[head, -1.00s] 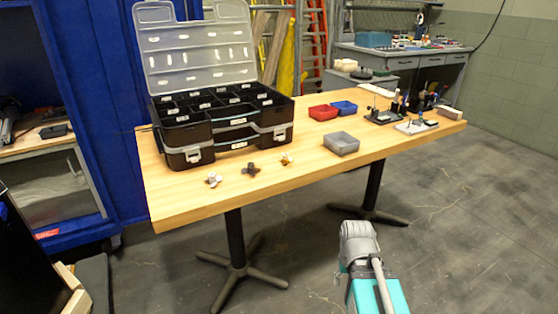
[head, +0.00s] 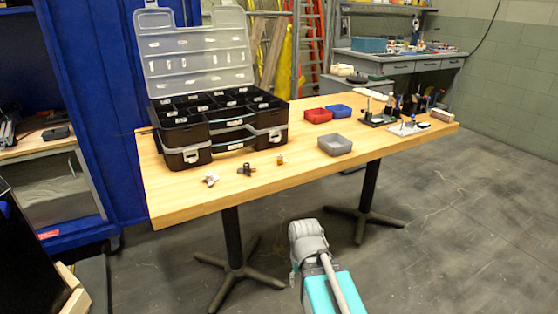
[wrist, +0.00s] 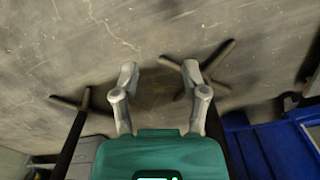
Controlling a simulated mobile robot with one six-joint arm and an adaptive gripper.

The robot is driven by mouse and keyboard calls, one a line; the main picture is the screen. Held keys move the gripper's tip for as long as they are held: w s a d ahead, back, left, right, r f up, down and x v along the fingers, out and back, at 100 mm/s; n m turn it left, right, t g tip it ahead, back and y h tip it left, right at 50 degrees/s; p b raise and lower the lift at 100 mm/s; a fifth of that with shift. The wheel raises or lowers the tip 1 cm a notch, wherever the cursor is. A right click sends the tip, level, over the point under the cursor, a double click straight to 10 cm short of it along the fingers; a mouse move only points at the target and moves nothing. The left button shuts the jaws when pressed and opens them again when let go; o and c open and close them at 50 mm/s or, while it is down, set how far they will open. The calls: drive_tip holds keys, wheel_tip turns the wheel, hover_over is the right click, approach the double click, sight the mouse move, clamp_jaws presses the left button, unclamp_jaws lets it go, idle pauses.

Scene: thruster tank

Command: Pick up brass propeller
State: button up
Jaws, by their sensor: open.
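The brass propeller (head: 280,158) is small and gold-coloured. It stands near the front edge of the wooden table (head: 180,208) in the head view, at the right end of a row of three propellers. A dark propeller (head: 246,169) and a silvery-white one (head: 210,179) are to its left. My gripper (wrist: 160,72) is open and empty in the wrist view, with its fingers spread over the concrete floor. In the head view my arm is in front of the table, lower in the picture than the brass propeller. No propeller shows in the wrist view.
A black organiser case (head: 185,135) with its clear lid up stands behind the propellers. A grey bin (head: 335,145), a red bin (head: 318,116) and a blue bin (head: 339,111) are to the right. Table legs (wrist: 70,145) show in the wrist view.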

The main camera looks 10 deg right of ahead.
drive_tip(key=shift+a, duration=0.1)
drive_tip(key=o, duration=0.4)
drive_tip(key=shift+w+r, duration=0.1)
drive_tip(key=shift+r, duration=0.05)
drive_tip(key=shift+o, duration=0.2)
wheel_tip(320, 180, up, 39)
drive_tip(key=n+p, duration=1.4)
drive_tip(key=p, duration=2.5)
hover_over(280, 156)
drive_tip(key=shift+w+f, duration=0.1)
drive_tip(key=shift+f, duration=0.1)
drive_tip(key=shift+f, duration=0.15)
wheel_tip(280, 156, down, 8)
drive_tip(key=b, duration=0.8)
drive_tip(key=shift+f+b, duration=0.2)
drive_tip(key=shift+b, duration=0.15)
drive_tip(key=shift+f+b, duration=2.6)
